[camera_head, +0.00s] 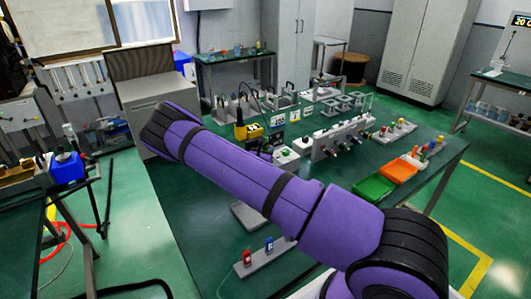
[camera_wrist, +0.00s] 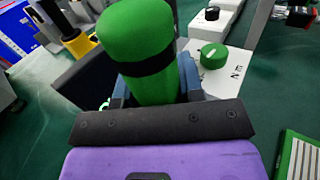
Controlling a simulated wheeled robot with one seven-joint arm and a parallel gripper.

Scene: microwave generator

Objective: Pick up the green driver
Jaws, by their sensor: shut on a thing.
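The green driver (camera_wrist: 140,35) stands large in the wrist view, with a thick rounded green handle and a black band around it. My gripper (camera_wrist: 153,88) is shut on it, with a blue-grey finger on each side of its lower part. The driver's lower end is hidden behind the dark gripper body. In the head view my purple arm crosses the table, and I cannot make out the gripper or the driver there.
A white box with a green knob (camera_wrist: 213,56) is close right of the driver. On the table (camera_head: 300,262) are a green tray (camera_head: 374,188), an orange tray (camera_head: 399,171), a panel with knobs (camera_head: 343,137) and a rack with red and blue pieces (camera_head: 262,259).

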